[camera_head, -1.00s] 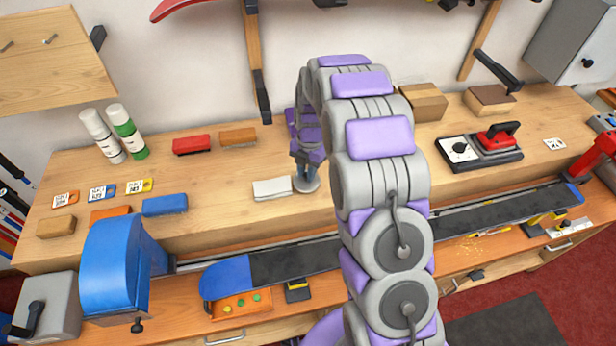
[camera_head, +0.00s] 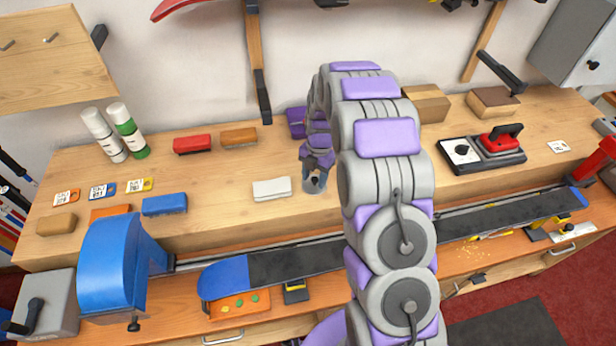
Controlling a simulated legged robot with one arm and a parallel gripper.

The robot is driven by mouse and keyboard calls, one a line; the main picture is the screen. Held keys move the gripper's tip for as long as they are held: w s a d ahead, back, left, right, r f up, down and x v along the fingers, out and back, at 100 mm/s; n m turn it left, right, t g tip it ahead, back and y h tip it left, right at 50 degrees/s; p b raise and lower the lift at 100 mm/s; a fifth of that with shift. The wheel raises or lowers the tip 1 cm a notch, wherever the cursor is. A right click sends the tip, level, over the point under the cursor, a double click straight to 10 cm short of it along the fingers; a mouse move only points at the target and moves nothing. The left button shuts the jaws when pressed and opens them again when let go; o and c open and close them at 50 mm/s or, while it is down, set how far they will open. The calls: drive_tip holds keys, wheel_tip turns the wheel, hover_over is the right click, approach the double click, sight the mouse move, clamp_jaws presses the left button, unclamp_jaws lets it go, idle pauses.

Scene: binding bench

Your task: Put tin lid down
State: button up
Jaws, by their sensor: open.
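My gripper (camera_head: 313,176) is open, pointing down over the rear worktop, right of a white pad. A small grey round metal piece (camera_head: 315,187) shows just below and between its fingertips. It looks like a tin or its lid, but I cannot tell which. The fingers partly cover it, and I cannot tell whether they touch it. No separate tin lid can be made out.
The white pad (camera_head: 272,188) lies left of the gripper. A purple block (camera_head: 297,122) stands behind it, partly hidden by my arm. A ski (camera_head: 290,264) runs along the front. Bare wood (camera_head: 225,170) lies left of the pad.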

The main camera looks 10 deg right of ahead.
drive_tip(key=d+r, duration=0.3)
drive_tip(key=r, duration=0.1)
drive_tip(key=shift+w, duration=0.3)
wheel_tip(320, 180, up, 8)
drive_tip(key=p, duration=0.1)
drive_tip(key=s+a+r+m, duration=0.5)
drive_tip(key=s+r+m, duration=0.4)
drive_tip(key=s, duration=0.3)
drive_tip(key=s+d+r+m+h+b, duration=0.1)
drive_tip(key=s+d+m, duration=0.1)
drive_tip(key=s+m, duration=1.6)
drive_tip(key=shift+s+g, duration=0.3)
drive_tip(key=shift+s, duration=4.6)
